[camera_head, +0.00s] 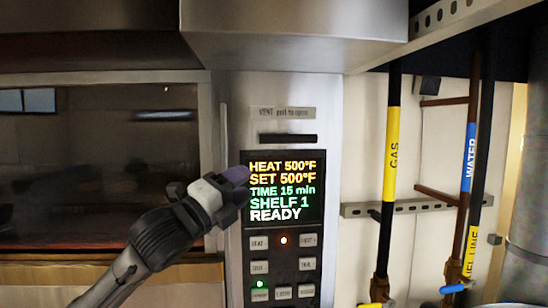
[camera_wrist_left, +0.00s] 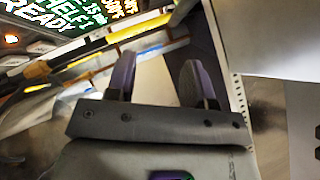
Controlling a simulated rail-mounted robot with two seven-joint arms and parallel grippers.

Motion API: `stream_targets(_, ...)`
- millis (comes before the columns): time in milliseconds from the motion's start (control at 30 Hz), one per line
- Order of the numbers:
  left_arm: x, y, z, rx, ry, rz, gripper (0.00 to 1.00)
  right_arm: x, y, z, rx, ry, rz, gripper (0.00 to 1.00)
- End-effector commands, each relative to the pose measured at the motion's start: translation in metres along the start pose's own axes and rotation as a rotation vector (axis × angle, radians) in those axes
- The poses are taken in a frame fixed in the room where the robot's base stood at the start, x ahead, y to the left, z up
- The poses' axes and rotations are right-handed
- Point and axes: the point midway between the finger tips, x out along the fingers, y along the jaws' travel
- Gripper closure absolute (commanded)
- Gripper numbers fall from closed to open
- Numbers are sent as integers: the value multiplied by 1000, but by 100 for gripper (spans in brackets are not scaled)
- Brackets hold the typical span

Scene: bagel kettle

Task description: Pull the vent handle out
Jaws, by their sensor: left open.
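The vent handle (camera_head: 288,139) is a dark horizontal bar on the steel oven panel, just under a label reading "VENT pull to open". It sits above the lit display. My left gripper (camera_head: 238,175) is in front of the display's left edge, below and left of the handle, and not touching it as far as I can tell. In the left wrist view its two purple-padded fingers (camera_wrist_left: 158,80) are apart with nothing between them. I cannot make out the handle in that view. My right gripper is not in view.
The display (camera_head: 284,190) reads READY, with buttons below it. A dark oven window (camera_head: 90,170) lies to the left. A steel hood (camera_head: 290,35) overhangs above. Yellow GAS (camera_head: 392,150) and blue WATER (camera_head: 469,155) pipes stand at the right.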

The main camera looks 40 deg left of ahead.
Motion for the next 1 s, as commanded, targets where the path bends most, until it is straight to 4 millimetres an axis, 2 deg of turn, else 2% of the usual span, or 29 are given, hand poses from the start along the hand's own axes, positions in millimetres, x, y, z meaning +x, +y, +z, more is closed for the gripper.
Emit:
stream_targets(100,-5,-18,16,43,-21,-39,52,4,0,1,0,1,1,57)
stream_targets(267,2,-29,25,62,-31,-56,52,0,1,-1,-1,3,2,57)
stream_targets(700,80,-36,27,61,-29,-56,52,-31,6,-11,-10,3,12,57)
stream_targets(1000,118,-36,28,62,-31,-56,52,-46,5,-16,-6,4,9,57)
